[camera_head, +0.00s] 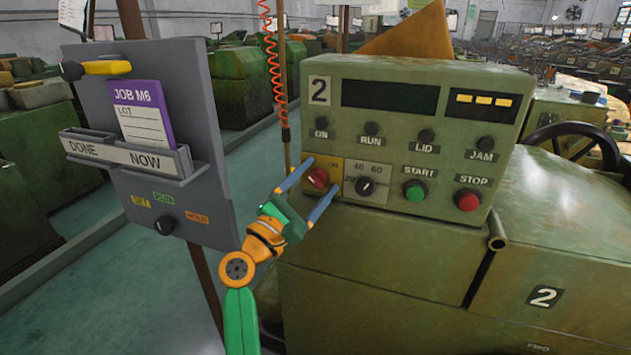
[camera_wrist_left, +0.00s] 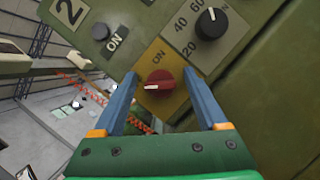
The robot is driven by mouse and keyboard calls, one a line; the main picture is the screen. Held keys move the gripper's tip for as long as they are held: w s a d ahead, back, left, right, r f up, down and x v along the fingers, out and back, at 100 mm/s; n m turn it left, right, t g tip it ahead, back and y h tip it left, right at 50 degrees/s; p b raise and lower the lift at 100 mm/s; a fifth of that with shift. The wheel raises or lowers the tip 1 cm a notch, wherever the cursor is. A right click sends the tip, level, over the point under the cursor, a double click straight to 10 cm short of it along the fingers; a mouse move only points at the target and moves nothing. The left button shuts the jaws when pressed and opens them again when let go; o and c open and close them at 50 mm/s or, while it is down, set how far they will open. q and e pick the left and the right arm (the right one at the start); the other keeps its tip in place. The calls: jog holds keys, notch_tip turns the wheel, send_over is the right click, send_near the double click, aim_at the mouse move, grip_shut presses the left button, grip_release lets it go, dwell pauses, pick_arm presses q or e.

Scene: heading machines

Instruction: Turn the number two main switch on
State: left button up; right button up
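The red main switch knob (camera_head: 318,178) sits on a yellow plate marked ON, at the lower left of the green control panel (camera_head: 400,165) numbered 2. In the left wrist view the knob (camera_wrist_left: 160,80) shows a white mark on its left side, pointing away from the ON lettering. My left gripper (camera_head: 324,173) is open, with its blue fingers on either side of the knob. In the left wrist view a gap shows between the knob and each finger of the gripper (camera_wrist_left: 160,74). I cannot tell how far the fingertips are from the plate. My right gripper is out of view.
A speed dial (camera_head: 366,187) is just right of the switch, then a green START button (camera_head: 415,191) and a red STOP button (camera_head: 467,200). A grey job board (camera_head: 150,130) stands at the left. A red coiled cable (camera_head: 273,60) hangs behind the gripper.

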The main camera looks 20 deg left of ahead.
pick_arm(q)
grip_shut()
jog(key=shift+m, duration=0.3)
jog(key=m+g+p, duration=0.1)
jog(key=m, duration=0.1)
jog(key=m+p, duration=0.1)
jog(key=m, duration=0.1)
jog(key=shift+r+g+h, duration=0.1)
jog(key=shift+g+h, duration=0.3)
jog(key=m+g+p, duration=0.1)
jog(key=m+p, duration=0.3)
jog(key=shift+m+g, duration=0.4)
jog(key=m+g+y+p, duration=0.1)
jog(key=m+p, duration=0.2)
jog(key=m+g+p, duration=0.1)
jog(key=m+p, duration=0.1)
jog(key=p, duration=0.2)
jog(key=shift+r+m+y+p, duration=0.1)
jog(key=shift+m+y+p, duration=0.2)
jog(key=shift+m+y, duration=0.1)
jog(key=shift+f+m+g+y+p, duration=0.3)
jog(key=shift+m+y+p, duration=0.2)
jog(key=shift+m+p, duration=0.75)
